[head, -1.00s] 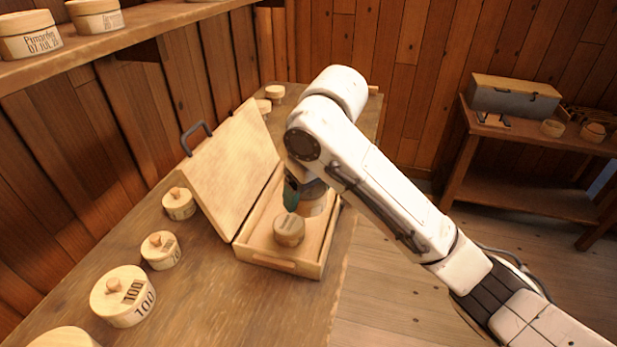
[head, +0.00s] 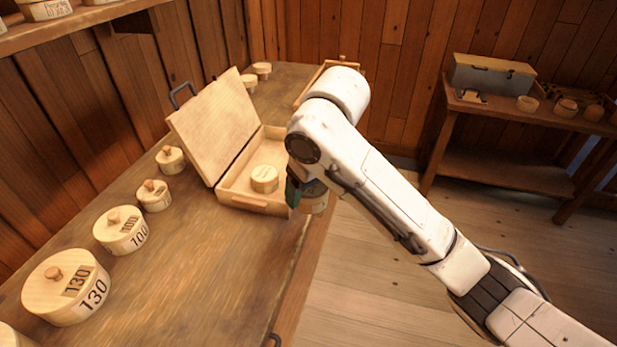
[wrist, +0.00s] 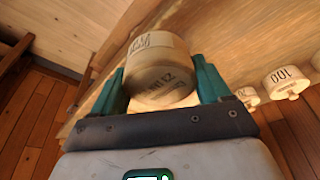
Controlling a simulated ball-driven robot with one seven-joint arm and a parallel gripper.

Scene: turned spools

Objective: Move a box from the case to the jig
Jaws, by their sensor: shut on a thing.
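My gripper (wrist: 160,88) is shut on a round wooden box (wrist: 160,58) with dark lettering, held between two green fingers in the wrist view. In the head view the held box (head: 314,203) shows below my wrist, past the right side of the open case (head: 240,203). The case is a shallow wooden one with its lid (head: 213,122) raised to the left. Another round box (head: 264,179) sits inside the case. A wooden frame (head: 318,82) at the far end of the table is partly hidden behind my arm; I cannot tell if it is the jig.
Several lidded round boxes, marked 100 (head: 121,231) and 130 (head: 66,287) among them, line the table's left side. The front of the table (head: 190,270) is clear. A side bench (head: 500,175) with a grey chest (head: 493,76) stands at the right.

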